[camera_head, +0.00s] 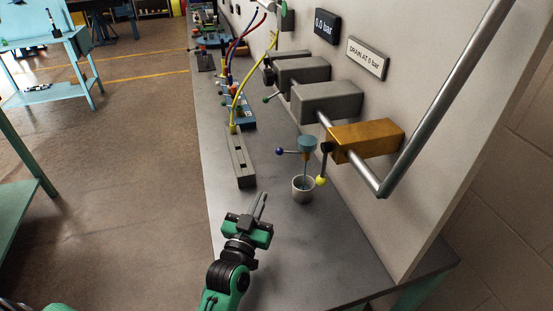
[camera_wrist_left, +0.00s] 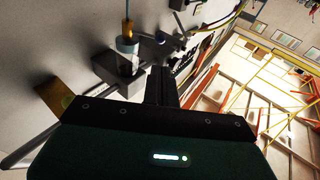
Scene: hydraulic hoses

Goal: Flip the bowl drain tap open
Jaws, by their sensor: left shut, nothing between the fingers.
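A small blue bowl (camera_head: 307,145) hangs above a pale cup (camera_head: 303,190) on the bench. A lever with a dark blue ball (camera_head: 280,151) sticks out to its left. A yellow knob (camera_head: 320,182) hangs low beside the cup; I cannot tell for certain which of these handles is the bowl drain tap. My left gripper (camera_head: 262,202) is shut and empty, in front of the cup and to its left, apart from both handles. Its shut fingers also show in the left wrist view (camera_wrist_left: 163,85). My right gripper is not in view.
A gold block (camera_head: 365,140), grey blocks (camera_head: 330,103) and a bent metal pipe (camera_head: 440,105) are on the wall panel. Signs read "0.0 bar" (camera_head: 326,27) and "DRAIN AT 0 bar" (camera_head: 367,58). A slotted grey rail (camera_head: 240,160) lies left of the cup. The bench front is clear.

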